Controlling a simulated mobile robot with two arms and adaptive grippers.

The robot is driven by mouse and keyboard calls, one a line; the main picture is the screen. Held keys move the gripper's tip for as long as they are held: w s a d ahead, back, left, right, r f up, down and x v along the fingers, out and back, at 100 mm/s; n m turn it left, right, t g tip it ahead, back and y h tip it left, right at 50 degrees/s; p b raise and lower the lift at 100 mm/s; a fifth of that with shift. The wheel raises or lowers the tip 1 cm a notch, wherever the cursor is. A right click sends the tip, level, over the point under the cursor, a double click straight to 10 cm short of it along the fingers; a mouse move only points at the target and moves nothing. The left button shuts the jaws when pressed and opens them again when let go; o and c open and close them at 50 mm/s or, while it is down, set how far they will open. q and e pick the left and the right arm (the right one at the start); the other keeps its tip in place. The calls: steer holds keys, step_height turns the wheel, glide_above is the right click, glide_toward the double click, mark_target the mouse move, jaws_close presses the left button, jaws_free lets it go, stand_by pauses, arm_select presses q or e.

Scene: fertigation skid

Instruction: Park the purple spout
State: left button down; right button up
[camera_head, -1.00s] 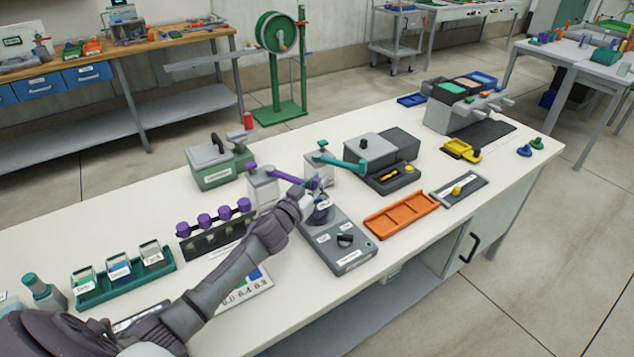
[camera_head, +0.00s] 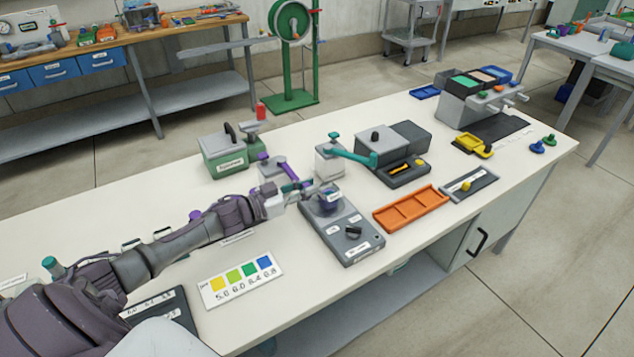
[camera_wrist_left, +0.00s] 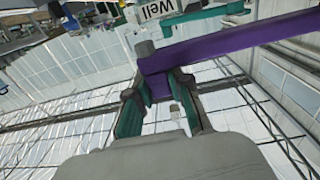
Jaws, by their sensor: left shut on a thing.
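The purple spout (camera_head: 289,172) runs from the top of its white dispenser (camera_head: 269,168) down towards the stirrer unit (camera_head: 345,235). My left gripper (camera_head: 290,194) is at the spout's outer end, just left of the dark cup (camera_head: 328,199) on that unit. In the left wrist view, the purple spout (camera_wrist_left: 235,40) crosses the upper right, and my left gripper's fingers (camera_wrist_left: 160,100) are shut on its purple end piece. The head view does not show the exact spout tip, as the gripper covers it. My right gripper is not in view.
A second dispenser with a teal spout (camera_head: 352,155) stands to the right. An orange tray (camera_head: 410,209) lies right of the stirrer unit. A colour chart (camera_head: 241,280) lies in front of my left arm. The arm hides most of the rack behind it.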

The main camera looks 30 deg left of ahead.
arm_select(q)
steer(key=shift+s+a+m+g+h+b, duration=0.45)
steer(key=shift+s+m+g+h+b, duration=0.1)
steer(key=shift+s+m+h, duration=0.15)
steer(key=shift+s+a+m+g+h+b, duration=0.45)
steer(key=shift+s+m+g+h, duration=0.1)
steer(key=shift+h, duration=0.25)
steer(key=c, duration=1)
jaws_free()
steer(key=shift+c, duration=0.2)
steer(key=v, duration=0.7)
steer(key=shift+s+a, duration=0.15)
steer(key=shift+s, duration=0.05)
steer(key=shift+c, duration=0.3)
